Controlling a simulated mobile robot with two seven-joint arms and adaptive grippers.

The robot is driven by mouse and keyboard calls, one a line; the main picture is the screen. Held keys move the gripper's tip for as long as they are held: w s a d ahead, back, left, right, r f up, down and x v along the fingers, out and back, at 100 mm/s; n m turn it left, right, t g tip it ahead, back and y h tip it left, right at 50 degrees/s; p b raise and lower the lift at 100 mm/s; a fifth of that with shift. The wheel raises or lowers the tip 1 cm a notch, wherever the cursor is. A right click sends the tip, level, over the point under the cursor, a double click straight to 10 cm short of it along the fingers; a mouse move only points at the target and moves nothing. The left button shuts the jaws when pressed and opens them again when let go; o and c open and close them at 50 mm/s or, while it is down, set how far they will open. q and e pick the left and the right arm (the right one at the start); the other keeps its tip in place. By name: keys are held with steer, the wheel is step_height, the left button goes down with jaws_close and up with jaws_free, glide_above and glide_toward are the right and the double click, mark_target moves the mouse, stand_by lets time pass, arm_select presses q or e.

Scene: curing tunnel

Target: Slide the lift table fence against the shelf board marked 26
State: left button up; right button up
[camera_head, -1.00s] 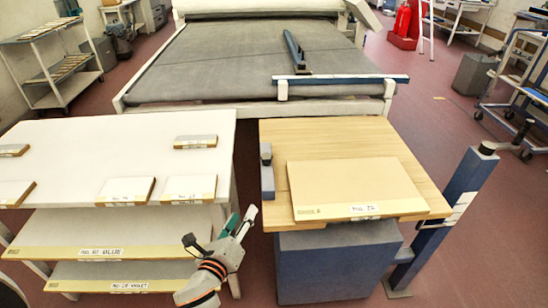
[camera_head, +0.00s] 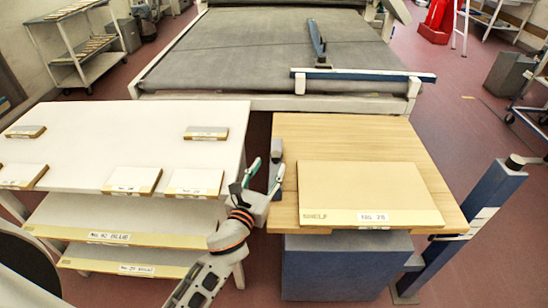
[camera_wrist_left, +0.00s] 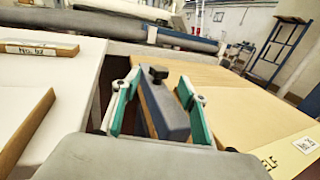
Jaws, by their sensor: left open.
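The lift table (camera_head: 440,195) has a light wooden top. The tan shelf board (camera_head: 370,185) lies flat on it, with "SHELF" and a small number label on its front edge; the number is hard to read. The fence (camera_head: 277,150) is a blue-grey block with a dark knob along the table's left edge, apart from the board, with bare wood between. My left gripper (camera_head: 265,178) is open at the near end of the fence. In the left wrist view the fence (camera_wrist_left: 165,112) stands between the two green-padded fingers (camera_wrist_left: 158,112). My right gripper is out of view.
A white table (camera_head: 130,135) with several small boards stands on the left, with labelled shelves (camera_head: 110,237) below it and a narrow gap to the lift table. A blue post (camera_head: 480,215) stands at the right. The grey conveyor (camera_head: 240,55) lies behind.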

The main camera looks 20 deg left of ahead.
mark_target(275, 159)
arm_select(q)
steer(key=w, duration=0.5)
steer(key=shift+d, duration=0.15)
steer(key=shift+s, duration=0.1)
jaws_close()
steer(key=shift+d, duration=0.1)
